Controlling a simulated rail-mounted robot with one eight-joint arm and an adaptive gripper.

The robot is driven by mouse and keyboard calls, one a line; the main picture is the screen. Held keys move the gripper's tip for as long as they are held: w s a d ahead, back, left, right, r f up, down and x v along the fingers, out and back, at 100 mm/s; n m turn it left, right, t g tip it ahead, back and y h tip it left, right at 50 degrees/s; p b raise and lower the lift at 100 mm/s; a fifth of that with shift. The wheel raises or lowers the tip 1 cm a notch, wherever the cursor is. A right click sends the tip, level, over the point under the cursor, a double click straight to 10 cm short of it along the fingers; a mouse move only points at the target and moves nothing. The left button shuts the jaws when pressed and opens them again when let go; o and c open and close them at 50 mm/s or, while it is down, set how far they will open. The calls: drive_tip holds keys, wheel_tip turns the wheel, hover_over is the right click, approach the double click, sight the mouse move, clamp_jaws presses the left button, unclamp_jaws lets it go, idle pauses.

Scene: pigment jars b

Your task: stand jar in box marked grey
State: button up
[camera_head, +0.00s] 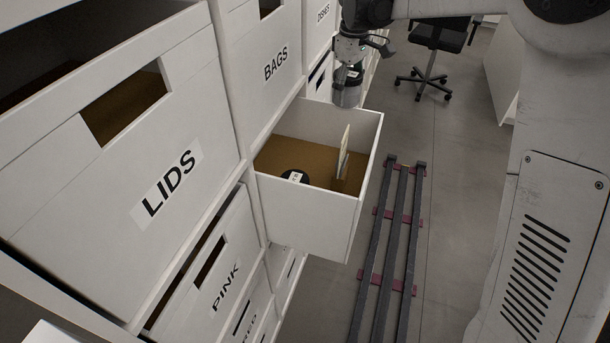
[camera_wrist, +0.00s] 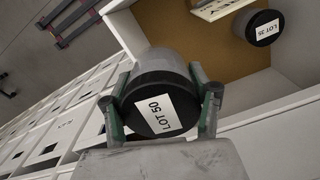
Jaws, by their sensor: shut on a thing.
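My gripper (camera_head: 348,74) is shut on a grey jar (camera_head: 346,95) with a black lid. In the wrist view the fingers grip both sides of this jar (camera_wrist: 160,108), whose lid label reads LOT 50. In the head view it hangs by the far edge of a pulled-out white box (camera_head: 312,218) with a brown floor. Another black-lidded jar (camera_head: 295,176) stands in that box; its label in the wrist view (camera_wrist: 259,27) looks like LOT 35. A pale card (camera_head: 342,153) stands upright inside the box; its writing is mostly cut off (camera_wrist: 218,8). The box's front marking is hidden.
Boxes marked LIDS (camera_head: 120,150), BAGS (camera_head: 262,75) and PINK (camera_head: 215,285) line the shelf around the open box. Floor rails (camera_head: 392,240) run at its right. An office chair (camera_head: 437,40) stands farther back. Bare floor shows inside the box beside its jar.

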drive_tip(key=s+a+f+n, duration=0.1)
drive_tip(key=a, duration=0.5)
wheel_tip(320, 180, down, 18)
drive_tip(key=shift+s+r+p, duration=0.1)
drive_tip(key=shift+r+p, duration=0.15)
drive_tip(key=shift+p, duration=0.1)
drive_tip(key=shift+f, duration=0.2)
drive_tip(key=o, duration=0.9)
drive_tip(key=shift+o, duration=0.5)
drive_tip(key=shift+r, duration=0.15)
